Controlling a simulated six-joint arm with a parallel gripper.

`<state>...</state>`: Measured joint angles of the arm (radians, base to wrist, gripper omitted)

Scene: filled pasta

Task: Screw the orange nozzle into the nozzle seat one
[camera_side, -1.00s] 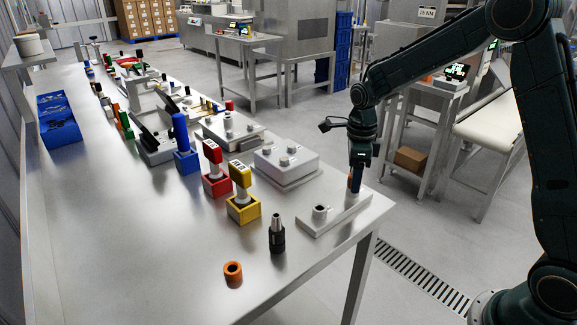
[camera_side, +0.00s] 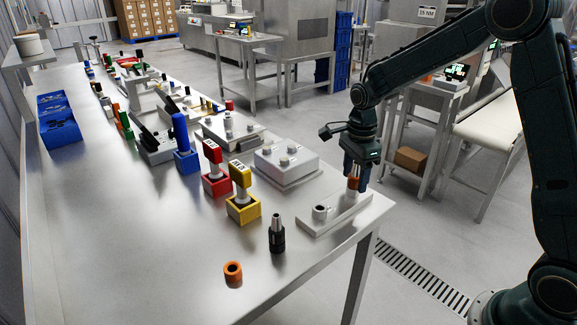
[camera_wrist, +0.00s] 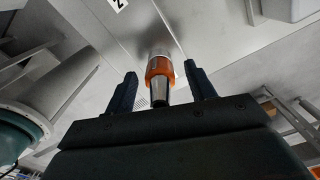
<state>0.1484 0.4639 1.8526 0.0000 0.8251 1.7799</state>
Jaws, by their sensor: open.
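The orange nozzle (camera_side: 353,183) stands upright at the right end of a pale plate (camera_side: 335,222), at the table's right corner. It also shows in the wrist view (camera_wrist: 159,68), with an orange collar and a dark, shiny tapered tip. My gripper (camera_side: 356,182) points down over it, its fingers on either side. In the wrist view my gripper (camera_wrist: 162,85) is open, with a gap between the nozzle and each finger. A round empty seat (camera_side: 320,210) is on the plate's left part.
A yellow holder (camera_side: 243,210), a red holder (camera_side: 216,186) and a grey box (camera_side: 286,166) stand behind. The front left tabletop is clear.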

